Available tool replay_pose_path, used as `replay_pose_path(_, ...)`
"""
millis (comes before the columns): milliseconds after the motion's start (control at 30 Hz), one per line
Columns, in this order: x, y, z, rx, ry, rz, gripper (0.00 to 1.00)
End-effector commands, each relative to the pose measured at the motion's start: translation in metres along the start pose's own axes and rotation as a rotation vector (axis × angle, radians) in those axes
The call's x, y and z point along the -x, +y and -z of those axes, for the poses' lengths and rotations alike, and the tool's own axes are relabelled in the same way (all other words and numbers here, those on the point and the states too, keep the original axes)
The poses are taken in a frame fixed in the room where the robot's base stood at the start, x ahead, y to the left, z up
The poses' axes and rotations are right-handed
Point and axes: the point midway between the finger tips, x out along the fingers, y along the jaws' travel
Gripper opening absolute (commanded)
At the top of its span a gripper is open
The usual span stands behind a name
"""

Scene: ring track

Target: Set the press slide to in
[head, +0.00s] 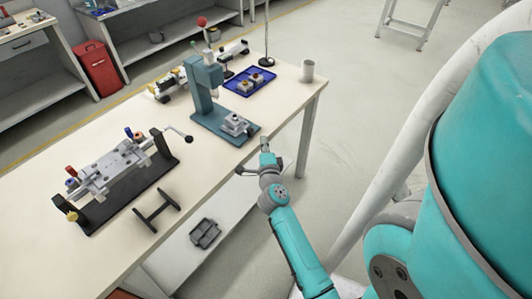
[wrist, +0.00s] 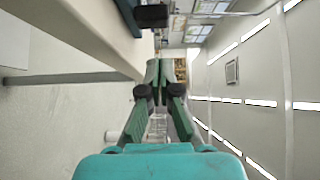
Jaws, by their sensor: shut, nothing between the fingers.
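The teal press (head: 207,88) stands upright on the table, with its column rising from a flat teal base. In the wrist view my gripper (wrist: 159,68) is shut and empty. A dark block (wrist: 151,16) shows at the top there, beside the table edge.
On the table (head: 105,245) a clamp fixture with a crank handle (head: 119,172) stands left and a black stand (head: 156,210) lies in front. A blue tray (head: 250,80) and a white cup (head: 308,70) are at the far right. A grey tray (head: 204,233) lies on the lower shelf.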

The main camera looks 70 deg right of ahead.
Motion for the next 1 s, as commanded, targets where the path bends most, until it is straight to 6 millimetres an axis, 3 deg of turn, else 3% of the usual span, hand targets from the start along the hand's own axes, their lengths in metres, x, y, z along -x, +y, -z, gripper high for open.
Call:
replay_pose_path(200, -0.019, 0.000, -0.022, 0.000, -0.003, 0.001, 0.00)
replay_pose_path(767, -0.026, 0.000, -0.029, 0.000, -0.001, 0.000, 0.00)
replay_pose_path(1000, -0.045, 0.000, -0.047, 0.000, -0.002, 0.001, 0.00)
